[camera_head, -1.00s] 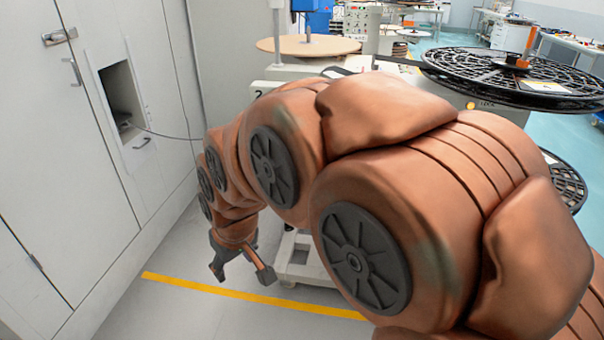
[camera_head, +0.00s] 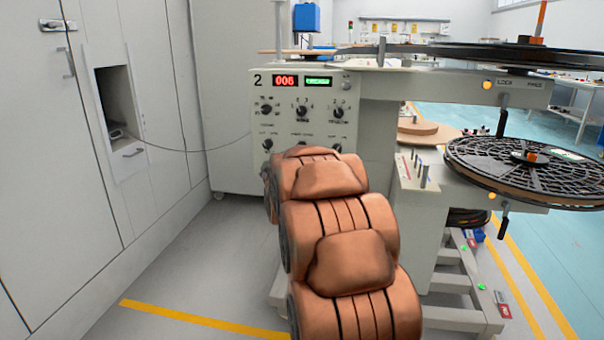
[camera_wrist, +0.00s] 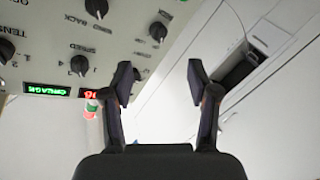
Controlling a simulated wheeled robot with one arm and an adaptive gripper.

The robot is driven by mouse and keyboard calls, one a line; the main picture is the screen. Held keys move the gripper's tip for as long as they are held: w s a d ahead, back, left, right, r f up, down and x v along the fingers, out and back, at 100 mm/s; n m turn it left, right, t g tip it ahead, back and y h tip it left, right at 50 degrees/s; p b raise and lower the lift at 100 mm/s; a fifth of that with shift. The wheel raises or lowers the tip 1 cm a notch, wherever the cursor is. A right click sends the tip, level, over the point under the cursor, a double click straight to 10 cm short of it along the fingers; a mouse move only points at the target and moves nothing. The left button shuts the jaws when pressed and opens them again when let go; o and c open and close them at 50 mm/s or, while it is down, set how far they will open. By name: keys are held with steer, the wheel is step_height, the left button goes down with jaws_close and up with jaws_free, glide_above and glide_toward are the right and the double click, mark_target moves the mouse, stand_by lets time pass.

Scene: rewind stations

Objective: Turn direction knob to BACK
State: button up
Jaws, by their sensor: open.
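The control panel (camera_head: 290,90) carries several black knobs under a red and a green display. In the wrist view the panel (camera_wrist: 40,30) appears upside down at upper left. There a black knob (camera_wrist: 97,6) sits beside lettering that reads BACK, partly cut by the top edge; its pointer setting is too small to read. A knob marked SPEED (camera_wrist: 79,65), one marked TENS (camera_wrist: 5,55) and another knob (camera_wrist: 158,30) also show. My gripper (camera_wrist: 160,75) is open and empty, to the side of the BACK knob and apart from it. My arm hides it in the head view.
White cabinets (camera_head: 60,180) with an open recess stand at left. A thin cable runs from the recess to the machine. Large black reels (camera_head: 530,170) stick out at right. The floor between cabinets and machine is clear.

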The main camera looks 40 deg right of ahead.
steer(key=s+d+f+t+h+b, duration=0.1)
steer(key=d+f+h+b, duration=0.1)
steer(key=d+b, duration=0.15)
steer(key=s+d+f+h+b, duration=0.1)
steer(key=d+h+b, duration=0.1)
steer(key=d, duration=0.3)
steer(key=b+x, duration=0.2)
steer(key=x, duration=0.6)
steer(key=shift+s+d+r+t+h+b, duration=0.15)
steer(key=shift+d+r+t+h+b, duration=0.15)
steer(key=shift+d+r+b, duration=0.15)
jaws_close()
